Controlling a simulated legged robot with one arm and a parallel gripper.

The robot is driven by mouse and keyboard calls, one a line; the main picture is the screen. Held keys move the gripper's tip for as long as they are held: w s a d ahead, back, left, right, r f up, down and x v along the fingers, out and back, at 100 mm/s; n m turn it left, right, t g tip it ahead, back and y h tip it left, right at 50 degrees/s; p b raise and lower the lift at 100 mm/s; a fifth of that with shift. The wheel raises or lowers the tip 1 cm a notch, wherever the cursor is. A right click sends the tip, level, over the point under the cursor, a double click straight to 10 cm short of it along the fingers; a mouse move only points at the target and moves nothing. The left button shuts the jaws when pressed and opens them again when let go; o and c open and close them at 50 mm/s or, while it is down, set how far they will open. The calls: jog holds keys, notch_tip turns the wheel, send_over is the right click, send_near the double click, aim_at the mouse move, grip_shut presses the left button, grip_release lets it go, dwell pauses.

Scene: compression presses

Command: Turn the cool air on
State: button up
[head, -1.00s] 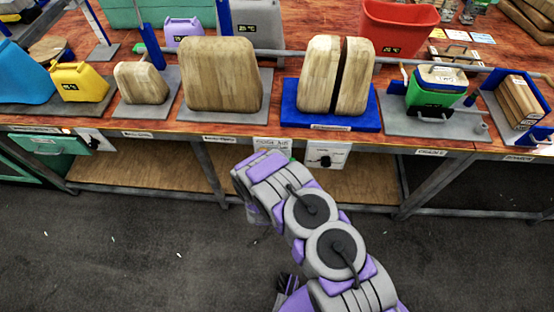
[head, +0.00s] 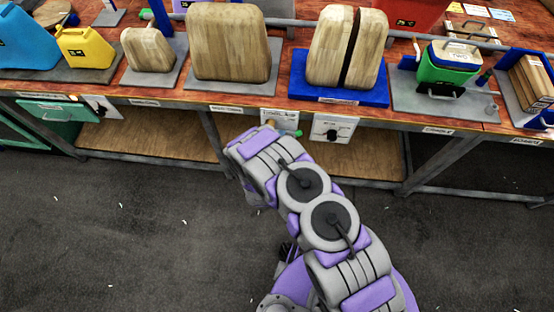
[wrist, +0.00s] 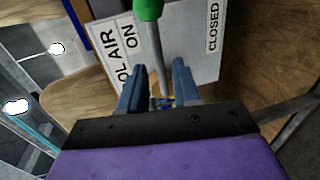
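The cool air valve is a grey rod (wrist: 156,52) with a green knob (wrist: 149,9) at its end in the wrist view. Beside it is a white label reading "...OL AIR ON" (wrist: 124,40), and a "CLOSED" label (wrist: 213,27) is to the right. My gripper (wrist: 158,76) is open, its two blue-grey fingers on either side of the rod, with small gaps seeming to show. In the head view the green knob (head: 297,133) peeks out past my wrist below the label (head: 280,116). My arm hides the fingers there.
A white panel with a black dial (head: 333,130) is close right of the valve on the bench front. Wooden blocks (head: 228,45) and a blue base (head: 338,92) stand on the bench above. A wooden lower shelf (head: 148,137) and metal legs (head: 212,137) are below.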

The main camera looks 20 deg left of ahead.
jog(key=p+v, duration=0.2)
jog(key=v, duration=1.1)
jog(key=shift+a+p, duration=0.3)
jog(key=shift+p, duration=0.05)
jog(key=w+r+m+g+h, duration=0.3)
jog(key=w+r+m+g, duration=0.45)
jog(key=m, duration=0.35)
jog(key=s+d+r+m+g+y, duration=0.1)
jog(key=d+r+m+g, duration=0.15)
jog(key=r, duration=0.45)
jog(key=s+d+r+m+g, duration=0.1)
jog(key=s+d+r, duration=0.1)
jog(key=d+r, duration=0.35)
jog(key=s+d+r+m+g+h, duration=0.1)
jog(key=s+d+r+m+g, duration=0.2)
jog(key=s+d+r, duration=0.7)
jog(key=s+d+r+m+g, duration=0.3)
jog(key=s+d+r, duration=0.8)
jog(key=s, duration=0.5)
jog(key=shift+d+h, duration=0.2)
jog(key=shift+h, duration=0.2)
